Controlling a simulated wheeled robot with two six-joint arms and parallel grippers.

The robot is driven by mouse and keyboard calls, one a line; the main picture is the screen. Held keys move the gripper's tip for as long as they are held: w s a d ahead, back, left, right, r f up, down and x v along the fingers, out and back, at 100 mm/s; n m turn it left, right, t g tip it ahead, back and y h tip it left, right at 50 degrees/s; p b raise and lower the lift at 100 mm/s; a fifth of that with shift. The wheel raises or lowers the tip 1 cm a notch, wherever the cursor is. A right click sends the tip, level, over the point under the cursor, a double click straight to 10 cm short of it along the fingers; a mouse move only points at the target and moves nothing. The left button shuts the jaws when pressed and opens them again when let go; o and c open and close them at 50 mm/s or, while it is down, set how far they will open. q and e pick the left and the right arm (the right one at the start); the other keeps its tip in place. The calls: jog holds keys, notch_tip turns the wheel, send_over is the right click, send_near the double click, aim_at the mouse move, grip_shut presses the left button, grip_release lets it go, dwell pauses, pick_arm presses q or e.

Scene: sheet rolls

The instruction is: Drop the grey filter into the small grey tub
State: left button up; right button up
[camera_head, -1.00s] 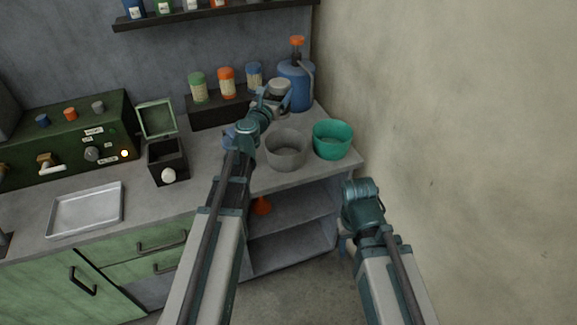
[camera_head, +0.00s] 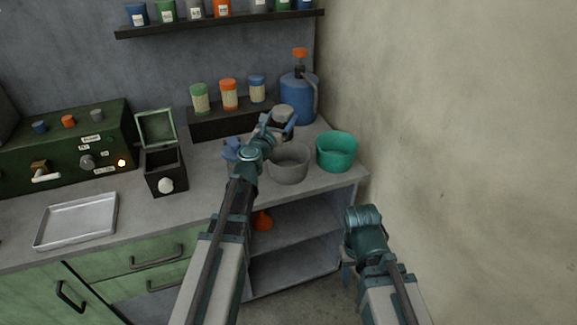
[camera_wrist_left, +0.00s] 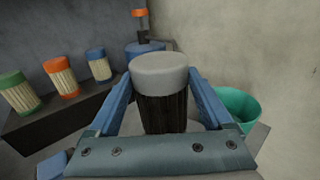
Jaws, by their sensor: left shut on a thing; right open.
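My left gripper (camera_head: 277,125) is shut on the grey filter (camera_head: 283,112), which has a pale grey cap. In the left wrist view the filter (camera_wrist_left: 160,78) stands upright between the fingers, with a dark ribbed body below its cap. The grey tub (camera_head: 290,168) stands on the worktop near its right end. In the head view the filter appears just above and behind the tub's far rim. My left arm covers the tub's left edge. My right gripper (camera_head: 348,270) is open, low in front of the shelves, and mostly hidden by its own wrist.
A green tub (camera_head: 337,154) stands right of the grey one, near the wall. A blue canister (camera_head: 297,100) stands behind. Several capped filters stand on a dark rack (camera_head: 228,120) at the back. A black box (camera_head: 166,172) and metal tray (camera_head: 76,221) lie left.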

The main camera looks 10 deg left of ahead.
pick_arm(q)
notch_tip(320, 180, down, 5)
jog(key=b, duration=0.4)
jog(key=shift+f+b, duration=0.15)
jog(key=shift+b, duration=0.15)
pick_arm(e)
notch_tip(320, 180, down, 5)
jog(key=shift+f, duration=0.1)
pick_arm(q)
jog(key=o, duration=1.5)
